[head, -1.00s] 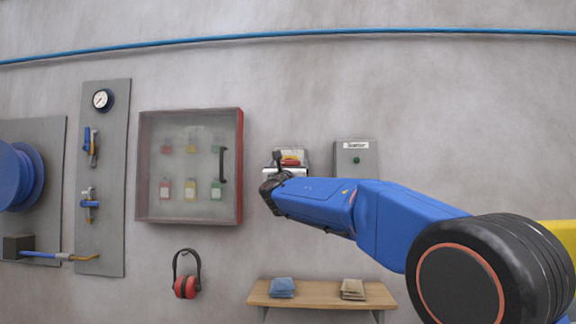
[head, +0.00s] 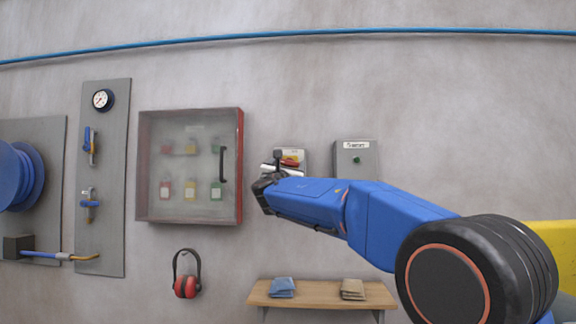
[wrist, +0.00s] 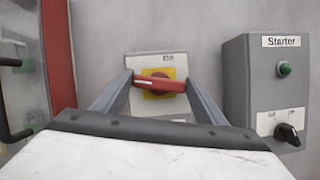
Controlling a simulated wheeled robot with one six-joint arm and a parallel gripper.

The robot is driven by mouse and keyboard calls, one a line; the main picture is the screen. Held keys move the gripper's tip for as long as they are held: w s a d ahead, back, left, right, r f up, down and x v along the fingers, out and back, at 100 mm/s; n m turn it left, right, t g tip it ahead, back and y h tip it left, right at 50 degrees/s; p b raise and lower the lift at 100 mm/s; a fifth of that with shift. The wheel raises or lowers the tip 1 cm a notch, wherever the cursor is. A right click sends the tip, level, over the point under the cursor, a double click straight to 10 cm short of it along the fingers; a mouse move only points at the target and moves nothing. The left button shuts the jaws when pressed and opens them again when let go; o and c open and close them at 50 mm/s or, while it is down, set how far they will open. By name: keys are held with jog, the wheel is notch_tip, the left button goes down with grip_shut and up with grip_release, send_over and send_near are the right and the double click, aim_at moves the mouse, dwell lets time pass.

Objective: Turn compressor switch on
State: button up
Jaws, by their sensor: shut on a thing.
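A rotary switch with a red handle (wrist: 158,84) on a yellow square sits on a pale wall plate (wrist: 158,60). The handle lies nearly level, slightly tilted in the wrist view. My gripper (wrist: 159,81) has a finger at each end of the handle and is shut on it. In the head view the switch plate (head: 290,154) shows just above my gripper (head: 281,167), which partly hides it. The small label on the plate is too blurred to read.
A grey box marked Starter (wrist: 264,90), with a green button (wrist: 285,69) and a black knob (wrist: 288,134), is close on the right. A red-framed cabinet (head: 240,165) is on the left. A wooden shelf (head: 322,295) with folded cloths is below.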

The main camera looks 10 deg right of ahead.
jog(key=m+g+h, duration=0.1)
jog(key=m, duration=0.2)
jog(key=m+g+h, duration=0.1)
jog(key=m, duration=0.2)
jog(key=shift+a+m, duration=0.1)
jog(key=shift+m, duration=0.2)
jog(key=m+g+h, duration=0.1)
jog(key=m+g, duration=0.1)
jog(key=m, duration=0.2)
jog(key=shift+m, duration=0.3)
jog(key=m+g, duration=0.1)
jog(key=m, duration=0.3)
jog(key=shift+g+h, duration=0.3)
jog(key=shift+g, duration=0.1)
jog(key=shift+m+g, duration=0.6)
jog(key=shift+m, duration=1.2)
jog(key=shift+y, duration=0.4)
jog(key=o, duration=1.1)
jog(key=shift+c, duration=0.2)
jog(key=shift+r, duration=0.1)
